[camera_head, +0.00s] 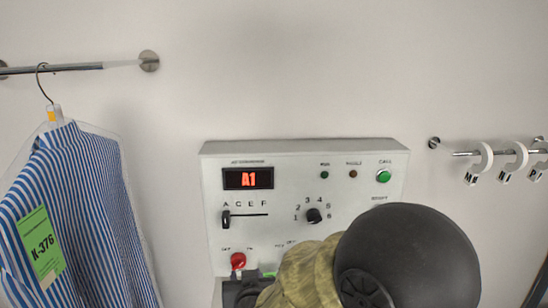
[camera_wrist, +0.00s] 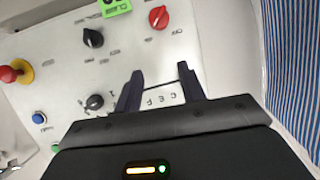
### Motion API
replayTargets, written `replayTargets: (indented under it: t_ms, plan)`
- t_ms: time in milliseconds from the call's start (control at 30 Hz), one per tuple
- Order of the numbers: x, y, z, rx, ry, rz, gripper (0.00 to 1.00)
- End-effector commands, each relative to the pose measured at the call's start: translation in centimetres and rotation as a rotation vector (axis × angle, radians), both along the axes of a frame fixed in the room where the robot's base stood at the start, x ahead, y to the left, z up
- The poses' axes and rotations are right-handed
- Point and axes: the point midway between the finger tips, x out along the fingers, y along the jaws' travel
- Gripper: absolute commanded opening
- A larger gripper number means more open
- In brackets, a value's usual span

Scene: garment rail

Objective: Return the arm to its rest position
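My gripper (camera_wrist: 160,78) is open in the wrist view, with a gap between its two dark fingers and nothing seen held. It points at the white control panel (camera_head: 290,165), in front of the lettered slider scale; whether it touches cannot be told. In the head view my arm covers the panel's lower right, and the gripper is mostly hidden. The red display (camera_head: 248,179) reads A1. The slider knob (camera_head: 226,219) is at the A end. The numbered dial (camera_head: 313,216) and the green call button (camera_head: 383,176) also show.
A striped shirt (camera_head: 85,200) in clear cover, tagged K-376, hangs left on a rail (camera_head: 60,69). A right rail (camera_head: 460,153) carries several white rings (camera_head: 486,157). A red knob (camera_wrist: 158,17) and red mushroom button (camera_wrist: 10,74) stand out from the panel. Wall above is clear.

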Motion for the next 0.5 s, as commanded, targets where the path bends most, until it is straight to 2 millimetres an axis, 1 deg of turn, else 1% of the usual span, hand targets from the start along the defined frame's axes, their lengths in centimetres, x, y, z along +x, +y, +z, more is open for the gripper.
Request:
replayTargets:
  t_ms: [33, 133, 267, 300, 367, 400, 467, 500]
  plan:
    - [0.0, -1.5, -0.6, -0.006, 0.052, 0.001, 0.40]
    - [-0.7, -4.1, -2.2, -0.022, 0.175, 0.010, 0.40]
    - [-2.4, -7.9, -4.2, -0.048, 0.343, 0.006, 0.40]
    - [-3.1, -9.2, -4.8, -0.056, 0.396, -0.001, 0.40]
    - [-4.4, -11.1, -5.6, -0.069, 0.478, -0.013, 0.40]
    - [-5.4, -12.5, -6.1, -0.077, 0.533, -0.025, 0.40]
    - [-6.9, -14.4, -6.8, -0.090, 0.618, -0.044, 0.40]
    - [-8.1, -15.8, -7.2, -0.098, 0.675, -0.061, 0.40]
